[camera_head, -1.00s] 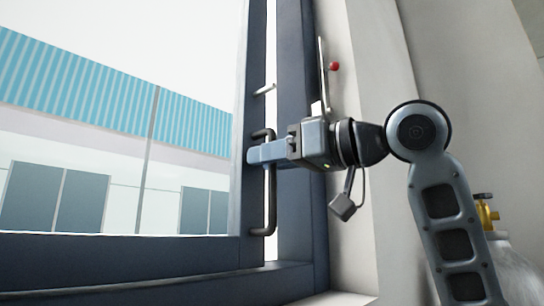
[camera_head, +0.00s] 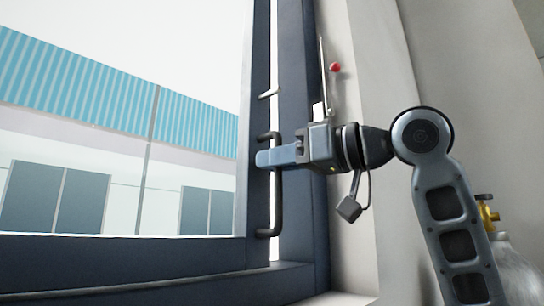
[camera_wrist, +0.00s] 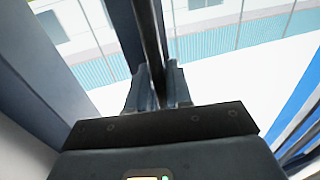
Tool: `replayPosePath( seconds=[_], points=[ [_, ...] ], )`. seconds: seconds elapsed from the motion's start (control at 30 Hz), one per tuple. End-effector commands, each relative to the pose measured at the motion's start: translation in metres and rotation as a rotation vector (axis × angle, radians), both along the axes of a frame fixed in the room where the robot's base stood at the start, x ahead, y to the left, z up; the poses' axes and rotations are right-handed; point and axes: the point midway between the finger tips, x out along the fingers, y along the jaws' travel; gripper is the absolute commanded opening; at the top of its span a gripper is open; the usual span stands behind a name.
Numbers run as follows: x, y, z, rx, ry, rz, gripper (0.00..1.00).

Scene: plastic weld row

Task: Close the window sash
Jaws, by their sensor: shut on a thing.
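The window sash (camera_head: 258,60) is a dark blue frame with a large pane, standing slightly open. A narrow bright gap shows between its right edge and the fixed window frame (camera_head: 298,225). A dark vertical bar handle (camera_head: 277,205) is mounted on the sash's edge. My gripper (camera_head: 268,158) is shut on this handle near its upper part. In the wrist view, my gripper (camera_wrist: 160,88) has its two fingers on either side of the handle bar (camera_wrist: 149,35). A small lever (camera_head: 269,93) sits on the sash above the handle.
A thin upright rod with a red ball (camera_head: 335,67) is close to the wall right of the frame. A pale wall (camera_head: 375,60) flanks my arm. A gas cylinder with a brass valve (camera_head: 487,214) stands at the lower right.

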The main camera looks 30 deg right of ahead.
Motion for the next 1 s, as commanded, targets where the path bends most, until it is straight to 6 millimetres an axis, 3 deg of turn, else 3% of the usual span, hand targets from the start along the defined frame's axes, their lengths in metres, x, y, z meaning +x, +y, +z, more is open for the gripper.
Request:
replayPosePath(
  seconds=[0.03, 0.1, 0.3, 0.47, 0.77, 0.8, 0.9, 1.0],
  points=[
    [0.010, -0.031, 0.003, 0.017, 0.007, -0.038, 0.00],
    [0.017, -0.053, 0.003, 0.018, 0.008, -0.043, 0.00],
    [0.030, -0.096, 0.002, 0.016, 0.007, -0.039, 0.00],
    [0.034, -0.108, 0.001, 0.011, 0.003, -0.032, 0.00],
    [0.034, -0.111, 0.002, 0.013, 0.001, -0.037, 0.00],
    [0.034, -0.111, 0.002, 0.013, 0.001, -0.038, 0.23],
    [0.034, -0.110, 0.002, 0.013, 0.001, -0.037, 0.33],
    [0.034, -0.109, 0.001, 0.012, 0.001, -0.034, 0.34]
  ],
)
